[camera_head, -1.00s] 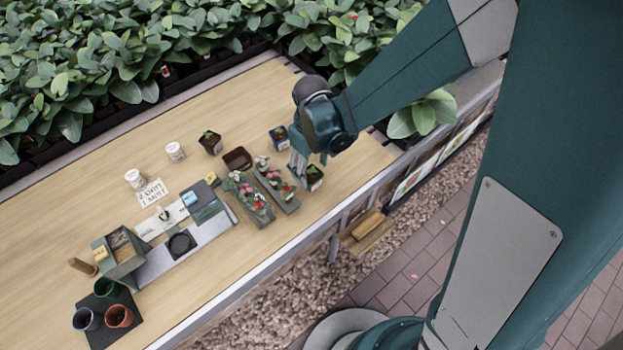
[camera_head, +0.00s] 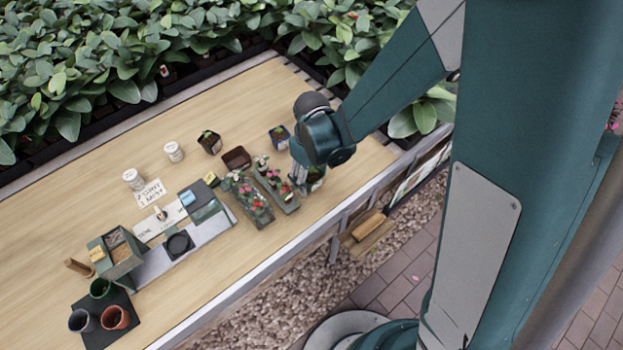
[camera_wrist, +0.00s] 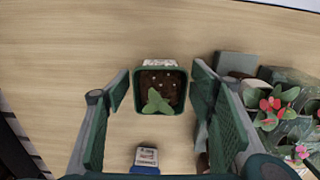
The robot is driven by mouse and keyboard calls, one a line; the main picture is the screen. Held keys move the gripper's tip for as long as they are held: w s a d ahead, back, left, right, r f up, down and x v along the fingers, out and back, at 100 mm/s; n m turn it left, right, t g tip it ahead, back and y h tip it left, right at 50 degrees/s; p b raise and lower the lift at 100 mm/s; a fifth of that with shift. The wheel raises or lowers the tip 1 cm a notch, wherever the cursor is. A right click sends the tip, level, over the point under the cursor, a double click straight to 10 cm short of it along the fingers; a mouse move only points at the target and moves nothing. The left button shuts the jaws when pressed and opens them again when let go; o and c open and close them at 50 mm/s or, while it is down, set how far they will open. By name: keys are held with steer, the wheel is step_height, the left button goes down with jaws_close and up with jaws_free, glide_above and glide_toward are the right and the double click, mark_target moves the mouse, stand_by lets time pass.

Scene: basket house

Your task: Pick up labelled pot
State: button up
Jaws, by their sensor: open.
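A small square green pot (camera_wrist: 138,100) with dark soil and a leafy seedling stands on the table, a whitish label at its far side in the wrist view. My gripper (camera_wrist: 161,92) is open, one finger on each side of this pot, with visible gaps to both. In the head view the pot (camera_head: 318,174) shows only partly behind my gripper (camera_head: 300,180). A blue pot with a white label (camera_wrist: 146,160) shows at the bottom of the wrist view; it also stands behind my wrist in the head view (camera_head: 279,135).
Two flower troughs (camera_head: 250,200) stand left of my gripper, close to its right finger in the wrist view. A brown tray (camera_head: 237,158) and a dark pot (camera_head: 210,142) stand farther back. The wooden tabletop (camera_head: 340,195) is bare toward its front right edge.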

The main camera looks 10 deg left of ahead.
mark_target(311, 174)
stand_by(0.3)
steer(key=c, duration=1.1)
steer(key=shift+o, duration=0.2)
steer(key=shift+r, duration=0.15)
steer(key=shift+r+p, duration=1.15)
steer(key=shift+r, duration=3.75)
